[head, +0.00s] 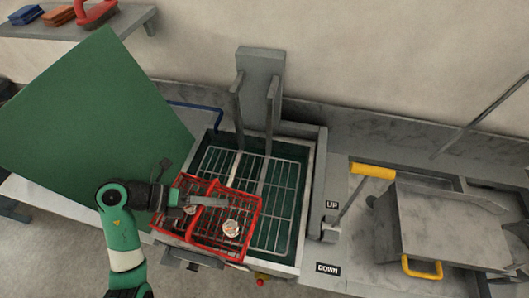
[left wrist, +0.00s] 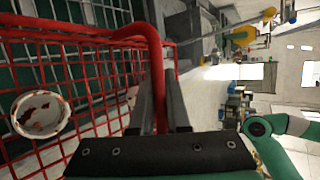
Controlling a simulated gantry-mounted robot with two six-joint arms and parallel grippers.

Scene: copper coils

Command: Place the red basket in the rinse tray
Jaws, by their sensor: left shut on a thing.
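The red wire basket (head: 184,222) is at the front left part of a grey-rimmed tray (head: 307,190) with a wire rack and a dark green inside. Its near left side reaches over the tray's front rim, and I cannot tell whether it touches the rack. My left gripper (head: 180,199) is at the basket's top bar, on the left. In the left wrist view, my gripper (left wrist: 160,110) is shut on the red basket's handle (left wrist: 157,70). A round pale coil with coppery marks (head: 231,228) lies in the basket, and shows in the left wrist view (left wrist: 40,115). My right gripper is not in view.
Two grey uprights (head: 271,115) stand at the tray's back. A grey box with a yellow handle (head: 422,268) stands farther right. A large green panel (head: 95,110) is at left.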

